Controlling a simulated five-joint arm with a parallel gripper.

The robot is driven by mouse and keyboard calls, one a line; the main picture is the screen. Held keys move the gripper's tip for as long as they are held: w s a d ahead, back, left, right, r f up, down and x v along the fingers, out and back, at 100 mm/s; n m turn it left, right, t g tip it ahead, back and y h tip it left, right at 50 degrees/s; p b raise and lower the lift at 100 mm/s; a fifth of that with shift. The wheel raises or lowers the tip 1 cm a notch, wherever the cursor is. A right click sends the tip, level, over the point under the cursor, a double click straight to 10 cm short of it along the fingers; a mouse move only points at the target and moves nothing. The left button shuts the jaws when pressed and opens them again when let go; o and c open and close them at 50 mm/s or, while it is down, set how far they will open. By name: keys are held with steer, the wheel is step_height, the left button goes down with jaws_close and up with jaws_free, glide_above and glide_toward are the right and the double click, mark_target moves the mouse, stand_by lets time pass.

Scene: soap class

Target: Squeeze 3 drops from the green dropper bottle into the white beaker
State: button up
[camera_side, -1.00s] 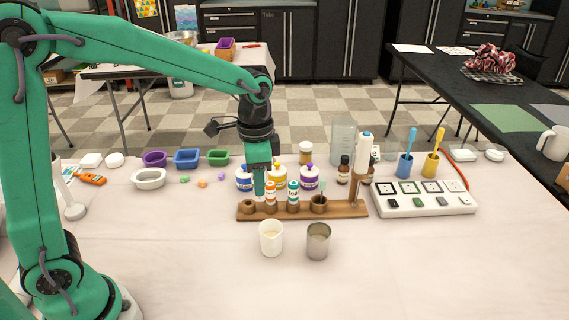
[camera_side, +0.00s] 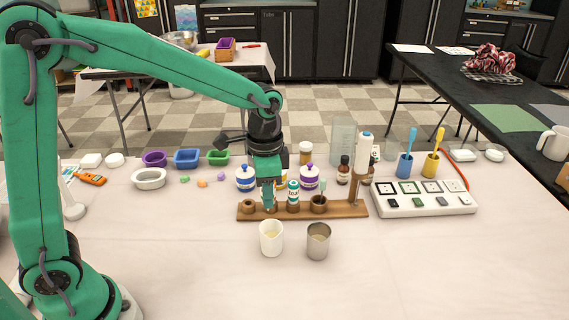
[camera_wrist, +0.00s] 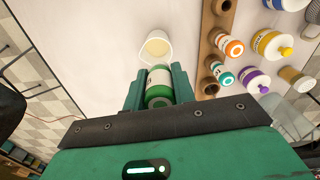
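My gripper (camera_side: 268,184) is shut on the green dropper bottle. In the wrist view the bottle (camera_wrist: 159,85), with a white label, sits between both fingers; its tip cannot be made out. The white beaker (camera_side: 271,246) stands upright on the table in front of the rack, below and nearer the side camera than the gripper. In the wrist view the beaker (camera_wrist: 154,44) lies just beyond the bottle, with something pale yellow inside. Whether any drop is falling cannot be told.
A wooden rack (camera_side: 346,211) stands behind the beaker, with an orange-labelled bottle (camera_wrist: 231,46) and a teal-labelled bottle (camera_side: 293,193). A metal cup (camera_side: 318,244) stands just right of the beaker. Blue-labelled (camera_side: 245,182) and purple-capped (camera_side: 309,178) jars stand behind. The front table is clear.

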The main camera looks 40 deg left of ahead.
steer(key=shift+d+f, duration=0.35)
steer(key=shift+f, duration=0.3)
steer(key=shift+f, duration=0.15)
steer(key=shift+f, duration=0.65)
steer(key=shift+c, duration=0.6)
stand_by(1.1)
steer(key=shift+o, duration=0.6)
stand_by(0.5)
